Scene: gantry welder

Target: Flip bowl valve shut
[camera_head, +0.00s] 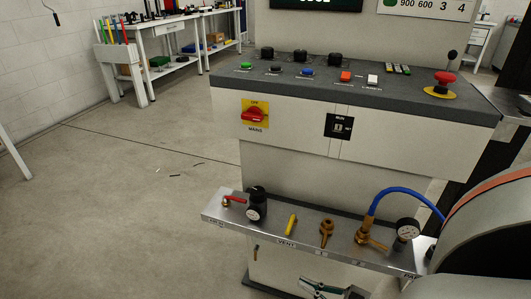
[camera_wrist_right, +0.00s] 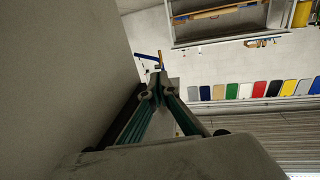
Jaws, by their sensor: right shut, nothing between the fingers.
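A metal shelf (camera_head: 215,213) on the machine's front carries the valves. From left to right stand a red-handled valve (camera_head: 234,199), a black regulator with a gauge (camera_head: 256,208), a yellow lever (camera_head: 291,224) above a VENT label, a brass valve (camera_head: 326,232) and a brass valve with a blue hose (camera_head: 368,238). I cannot tell from the labels which is the bowl valve. My right gripper (camera_head: 330,289) is shut and empty, below the shelf at the bottom edge. Its fingers meet in the right wrist view (camera_wrist_right: 155,82), beside a pale surface. My left gripper is out of view.
A gauge (camera_head: 407,229) and a large rounded grey body (camera_head: 490,230) crowd the right. Floor at left is open.

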